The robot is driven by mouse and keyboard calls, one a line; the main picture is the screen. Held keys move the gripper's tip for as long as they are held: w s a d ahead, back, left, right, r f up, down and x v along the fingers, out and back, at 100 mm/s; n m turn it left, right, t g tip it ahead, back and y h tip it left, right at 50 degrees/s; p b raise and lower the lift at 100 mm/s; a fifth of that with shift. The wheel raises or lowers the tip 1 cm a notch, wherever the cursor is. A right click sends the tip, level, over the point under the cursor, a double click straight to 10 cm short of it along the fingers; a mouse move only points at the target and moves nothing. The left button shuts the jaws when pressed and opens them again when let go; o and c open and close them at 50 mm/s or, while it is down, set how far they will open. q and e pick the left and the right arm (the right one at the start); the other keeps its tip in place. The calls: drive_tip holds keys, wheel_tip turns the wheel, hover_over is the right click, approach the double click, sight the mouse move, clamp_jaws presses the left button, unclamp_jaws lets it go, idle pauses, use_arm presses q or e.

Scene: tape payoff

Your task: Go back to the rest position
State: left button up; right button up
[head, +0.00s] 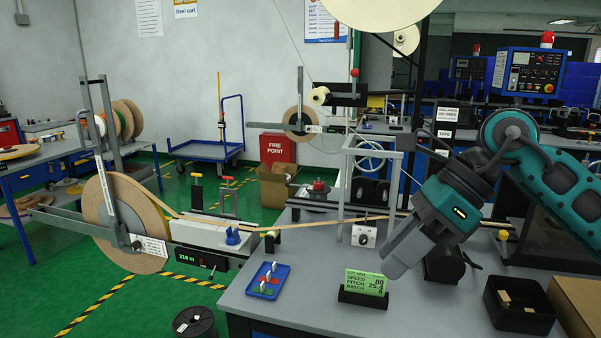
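My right arm comes in from the right, and my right gripper (392,270) points down and to the left above the grey table. Its grey fingers look like one block from this side, so I cannot tell whether they are open or shut. No held thing shows at the tips. My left gripper is not in view. A large reel of tan tape (127,222) stands at the left, and its tape (300,224) runs right across the table, passing behind my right gripper.
A green display (365,284) stands below my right gripper. A blue tray (268,280) with small parts lies to its left. A black bin (519,304) and a cardboard box (580,305) are at the right.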

drive_tip(key=s+a+f+m+y, duration=0.2)
drive_tip(key=s+a+m+y, duration=0.1)
drive_tip(key=a+m+y, duration=0.9)
drive_tip(key=w+d+f+m+t+h, duration=0.2)
drive_tip(key=d+f+m+t+h, duration=0.25)
drive_tip(key=f+m+t, duration=0.55)
drive_tip(key=w+d+f+m+t+h, duration=0.2)
drive_tip(key=d+f+m+t+h, duration=0.25)
drive_tip(key=m+t, duration=0.65)
drive_tip(key=s+d+f+m+g+h, duration=0.4)
drive_tip(key=s+f+m, duration=0.3)
drive_tip(key=f, duration=0.4)
drive_tip(key=s+d+f+m+g+h, duration=0.3)
drive_tip(key=s+f+m+g, duration=0.3)
drive_tip(key=f, duration=0.4)
drive_tip(key=shift+s+d+f+m+h, duration=0.4)
drive_tip(key=shift+s+m+h, duration=0.35)
drive_tip(key=shift+m, duration=0.45)
